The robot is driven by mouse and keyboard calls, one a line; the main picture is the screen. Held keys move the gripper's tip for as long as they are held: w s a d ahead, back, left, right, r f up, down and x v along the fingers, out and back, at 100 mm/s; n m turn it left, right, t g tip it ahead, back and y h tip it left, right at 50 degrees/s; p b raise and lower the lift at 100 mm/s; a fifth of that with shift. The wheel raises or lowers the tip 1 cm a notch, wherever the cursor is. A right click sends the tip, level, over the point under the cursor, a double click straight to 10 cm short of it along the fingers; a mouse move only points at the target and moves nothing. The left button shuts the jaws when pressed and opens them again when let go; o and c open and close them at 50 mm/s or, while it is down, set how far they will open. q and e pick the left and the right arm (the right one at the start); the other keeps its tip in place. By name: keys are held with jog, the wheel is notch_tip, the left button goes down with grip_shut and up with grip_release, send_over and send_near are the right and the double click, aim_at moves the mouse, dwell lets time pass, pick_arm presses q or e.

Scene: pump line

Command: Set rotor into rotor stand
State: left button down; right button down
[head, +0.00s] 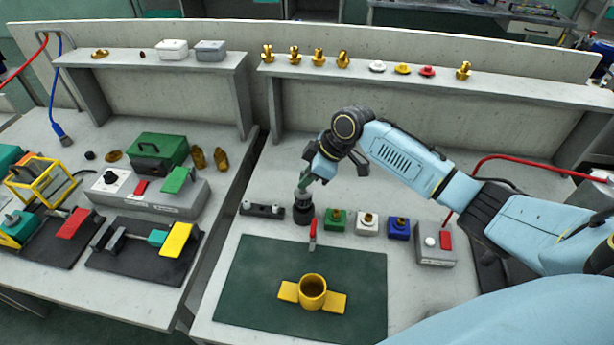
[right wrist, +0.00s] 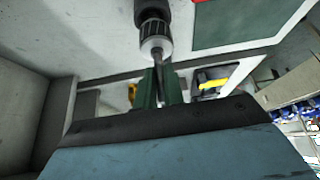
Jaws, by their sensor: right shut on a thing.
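My right gripper (head: 307,181) is shut on the thin shaft of the rotor (head: 303,197), a grey ribbed cylinder with a silver end. The right wrist view shows the green fingers (right wrist: 161,88) around the shaft and the rotor body (right wrist: 156,45) beyond them. The rotor hangs upright in line with the rotor stand (head: 302,214), a short black round cup on the table, which also shows at the top of the right wrist view (right wrist: 150,9). The rotor's lower end meets or enters the stand; I cannot tell how deep. My left gripper is not in view.
A black holder (head: 262,210) lies left of the stand. Green (head: 336,220), white (head: 367,224) and blue (head: 398,228) blocks stand to the right. A red-handled tool (head: 312,234) lies in front. A yellow housing (head: 312,292) sits on the green mat (head: 250,285).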

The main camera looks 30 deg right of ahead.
jog(key=shift+f+b, duration=0.5)
jog(key=shift+f, duration=0.7)
dwell(0.8)
jog(key=c, duration=1.1)
grip_release()
jog(key=shift+f, duration=0.1)
notch_tip(320, 180, up, 7)
jog(key=p, duration=0.7)
